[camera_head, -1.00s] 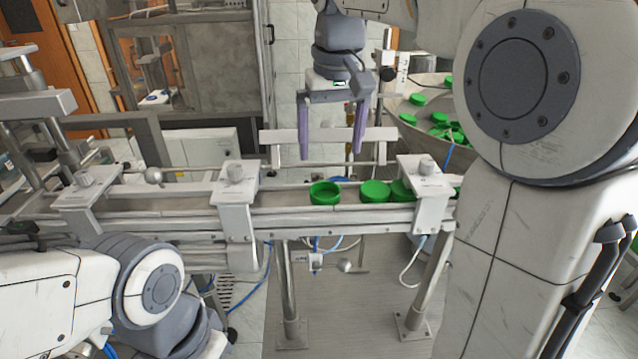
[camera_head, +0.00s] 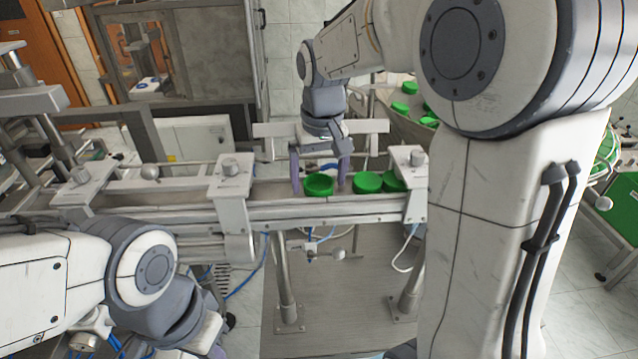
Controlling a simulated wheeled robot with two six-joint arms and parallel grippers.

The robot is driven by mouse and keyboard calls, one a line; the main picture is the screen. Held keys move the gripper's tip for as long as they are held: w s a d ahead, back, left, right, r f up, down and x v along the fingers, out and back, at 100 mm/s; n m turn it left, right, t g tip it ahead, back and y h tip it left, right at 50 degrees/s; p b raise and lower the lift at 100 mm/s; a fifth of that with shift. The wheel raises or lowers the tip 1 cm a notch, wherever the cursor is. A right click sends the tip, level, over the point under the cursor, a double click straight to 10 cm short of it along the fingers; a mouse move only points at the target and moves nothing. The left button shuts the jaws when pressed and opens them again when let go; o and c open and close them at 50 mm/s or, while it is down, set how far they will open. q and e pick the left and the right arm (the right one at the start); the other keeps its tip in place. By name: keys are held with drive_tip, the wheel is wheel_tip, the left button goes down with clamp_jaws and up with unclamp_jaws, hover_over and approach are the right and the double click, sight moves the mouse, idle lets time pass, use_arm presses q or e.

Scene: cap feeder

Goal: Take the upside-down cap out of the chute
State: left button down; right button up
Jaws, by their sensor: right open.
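The upside-down green cap (camera_head: 319,186) lies in the chute (camera_head: 275,194) with its hollow side up. It is the leftmost cap there. Two more green caps, a closed-top one (camera_head: 368,182) and one partly behind the right bracket (camera_head: 393,181), sit to its right. My right gripper (camera_head: 319,184) is open and lowered at the chute, with one purple finger on the left side of the upside-down cap and the other on its right. Contact with the cap cannot be told. My left arm shows at lower left, but its gripper fingers are not visible.
Metal brackets (camera_head: 231,180) and (camera_head: 408,170) span the chute on either side of the caps. A back rail (camera_head: 270,130) runs behind the gripper. A bowl (camera_head: 392,115) with green caps stands at the back right. The chute left of the cap is empty.

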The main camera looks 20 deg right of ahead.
drive_tip(key=c, duration=1.2)
drive_tip(key=shift+c, duration=0.3)
drive_tip(key=shift+r, duration=0.1)
